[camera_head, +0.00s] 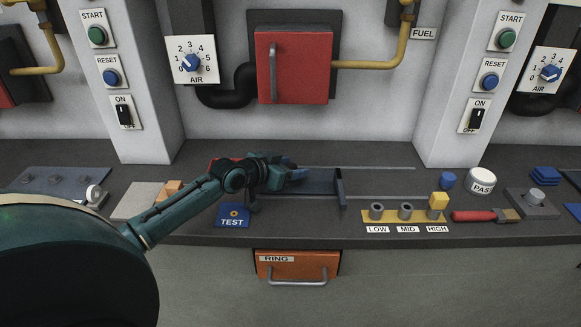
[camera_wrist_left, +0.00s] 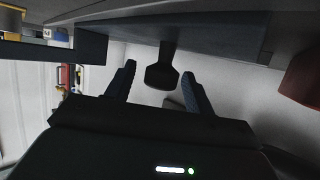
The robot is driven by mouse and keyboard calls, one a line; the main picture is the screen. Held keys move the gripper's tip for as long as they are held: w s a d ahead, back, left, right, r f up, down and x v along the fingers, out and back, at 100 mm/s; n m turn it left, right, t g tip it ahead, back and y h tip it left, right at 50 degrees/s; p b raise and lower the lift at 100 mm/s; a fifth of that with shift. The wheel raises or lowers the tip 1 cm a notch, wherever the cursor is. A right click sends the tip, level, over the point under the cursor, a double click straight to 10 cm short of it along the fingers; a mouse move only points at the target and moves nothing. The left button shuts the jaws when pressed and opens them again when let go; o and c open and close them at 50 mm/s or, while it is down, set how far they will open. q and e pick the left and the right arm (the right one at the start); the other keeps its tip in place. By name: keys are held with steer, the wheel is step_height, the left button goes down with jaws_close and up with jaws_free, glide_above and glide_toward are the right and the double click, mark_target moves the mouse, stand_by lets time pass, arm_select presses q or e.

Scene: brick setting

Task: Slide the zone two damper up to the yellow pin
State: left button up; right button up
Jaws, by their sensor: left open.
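A flat dark blue slide plate (camera_head: 318,187), apparently the damper, lies in a slot in the grey counter, with an upright dark blue plate (camera_head: 340,188) at its right end. In the left wrist view, a dark knob (camera_wrist_left: 162,72) stands out from the dark blue plate. My left gripper (camera_head: 298,173) is over the slide; in the wrist view its open fingers (camera_wrist_left: 159,78) lie either side of the knob, and I cannot tell if they touch it. A yellow block (camera_head: 438,202), perhaps the pin, stands at HIGH on a yellow holder (camera_head: 391,216). My right gripper is not in view.
A blue TEST plate (camera_head: 232,222) lies in front of my arm. A red door (camera_head: 294,68) is on the wall behind; an orange RING drawer (camera_head: 297,264) is below.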

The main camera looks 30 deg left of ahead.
arm_select(q)
jaws_close()
stand_by(0.7)
